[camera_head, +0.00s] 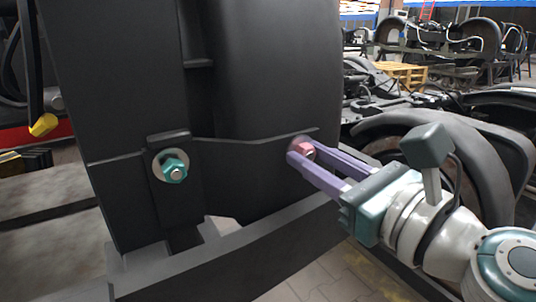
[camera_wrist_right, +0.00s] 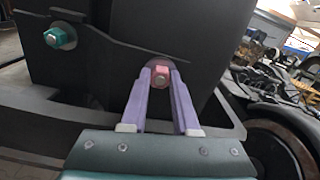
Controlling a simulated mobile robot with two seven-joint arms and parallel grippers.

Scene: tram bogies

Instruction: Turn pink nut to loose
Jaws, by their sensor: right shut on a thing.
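The pink nut (camera_head: 305,149) sits on a bolt with a grey washer on the dark bogie panel, right of centre in the head view. It also shows in the right wrist view (camera_wrist_right: 160,76), between the fingertips. My right gripper (camera_head: 309,157) reaches in from the right, and its two purple fingers are shut on the pink nut, one on each side. The right wrist view shows the gripper (camera_wrist_right: 160,80) with the nut's front face and bolt end visible. My left gripper is not in view.
A teal nut (camera_head: 174,170) on a washer sits to the left on the same panel (camera_head: 250,170). A dark beam (camera_head: 235,262) runs below. Wheels and bogie parts fill the right background, with a wooden pallet (camera_head: 402,75) behind.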

